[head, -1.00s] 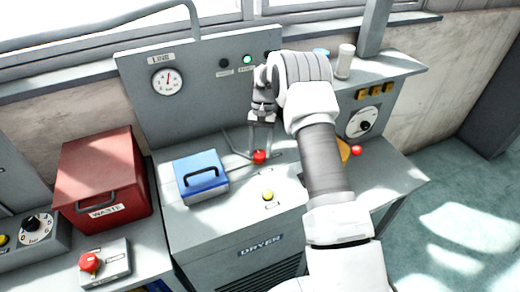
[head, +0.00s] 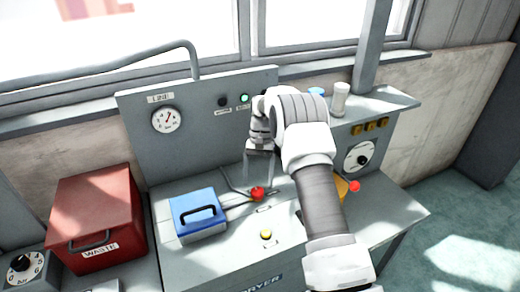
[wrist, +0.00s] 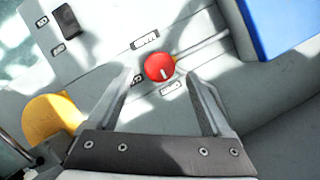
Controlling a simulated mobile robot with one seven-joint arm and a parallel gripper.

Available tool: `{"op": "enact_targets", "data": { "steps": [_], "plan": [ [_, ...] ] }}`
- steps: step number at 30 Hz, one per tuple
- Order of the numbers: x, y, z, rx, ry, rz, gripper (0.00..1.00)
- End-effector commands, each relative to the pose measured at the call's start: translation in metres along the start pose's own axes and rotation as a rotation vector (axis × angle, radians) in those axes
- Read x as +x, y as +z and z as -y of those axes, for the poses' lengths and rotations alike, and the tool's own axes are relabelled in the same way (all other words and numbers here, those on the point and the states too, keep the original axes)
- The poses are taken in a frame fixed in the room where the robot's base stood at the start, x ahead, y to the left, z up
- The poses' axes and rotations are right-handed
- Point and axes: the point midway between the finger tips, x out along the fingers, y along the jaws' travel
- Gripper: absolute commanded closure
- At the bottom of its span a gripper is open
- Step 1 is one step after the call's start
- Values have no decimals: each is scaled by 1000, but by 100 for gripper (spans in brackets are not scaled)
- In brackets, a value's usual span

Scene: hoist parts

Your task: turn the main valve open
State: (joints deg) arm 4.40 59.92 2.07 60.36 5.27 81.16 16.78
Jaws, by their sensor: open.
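A round red knob (head: 257,193) with a pale pointer mark sits on the grey dryer top. It also shows in the wrist view (wrist: 159,67), with small labels around it that I cannot read surely; I take it for the main valve. My gripper (head: 259,178) points down close to the knob. In the wrist view my gripper (wrist: 160,82) is open, with one fingertip on each side of the knob. The fingers look apart from it, and the remaining gap in height is hard to tell.
A red waste bin (head: 95,215) is farther left. A gauge (head: 166,119) and a lit green lamp (head: 244,98) are on the back panel. A yellow part (wrist: 52,117) lies to the right in the head view.

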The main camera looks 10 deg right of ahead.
Motion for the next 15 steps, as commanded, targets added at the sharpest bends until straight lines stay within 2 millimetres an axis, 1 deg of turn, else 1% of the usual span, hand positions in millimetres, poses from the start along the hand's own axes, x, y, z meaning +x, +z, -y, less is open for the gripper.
{"op": "enact_targets", "data": {
  "steps": [1, 3, 6, 9, 15],
  "plan": [
    [-12, -1, 0, 0, -2, -5, 16],
    [-29, -1, 0, 0, -1, -5, 16],
    [-50, -1, 0, 0, -1, -4, 16],
    [-68, -1, 0, 0, -1, -3, 16],
    [-97, -1, 0, 0, 0, -2, 16]
  ]
}}
